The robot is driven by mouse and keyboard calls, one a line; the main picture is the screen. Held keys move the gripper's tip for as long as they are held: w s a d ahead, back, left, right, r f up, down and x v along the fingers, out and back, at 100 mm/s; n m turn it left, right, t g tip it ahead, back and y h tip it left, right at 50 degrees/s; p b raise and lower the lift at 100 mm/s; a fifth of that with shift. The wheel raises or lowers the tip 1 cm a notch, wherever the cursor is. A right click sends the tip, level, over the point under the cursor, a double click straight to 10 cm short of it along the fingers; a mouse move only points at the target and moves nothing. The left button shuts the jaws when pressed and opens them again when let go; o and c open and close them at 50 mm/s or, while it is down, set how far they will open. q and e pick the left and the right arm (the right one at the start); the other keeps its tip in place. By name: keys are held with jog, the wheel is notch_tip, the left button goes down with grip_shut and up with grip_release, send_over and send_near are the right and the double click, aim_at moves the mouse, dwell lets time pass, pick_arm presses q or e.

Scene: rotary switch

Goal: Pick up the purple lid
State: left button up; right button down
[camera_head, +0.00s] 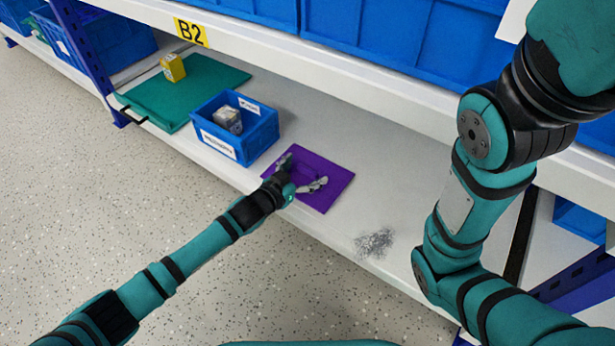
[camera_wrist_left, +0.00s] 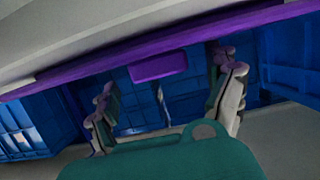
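The purple lid (camera_head: 336,176) lies flat on the white lower shelf, to the right of a small blue bin. My left gripper (camera_head: 305,172) is over the lid, its two grey fingers spread apart. In the left wrist view, the lid shows as a long purple band (camera_wrist_left: 75,68) seen nearly edge-on. A purple block (camera_wrist_left: 160,67), which looks like a raised part of the lid, shows between the fingers of my left gripper (camera_wrist_left: 167,96). I see no contact with that block. My right arm is on the right of the head view; its gripper is out of view.
The small blue bin (camera_head: 262,133) holds a pale object (camera_head: 228,119). A green lid or board (camera_head: 190,88) carries a yellow box (camera_head: 173,68). The upper shelf's edge, labelled B2 (camera_head: 190,33), hangs above. A grey speckled patch (camera_head: 375,243) marks otherwise clear shelf space.

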pick_arm(q)
jog(key=c, duration=1.3)
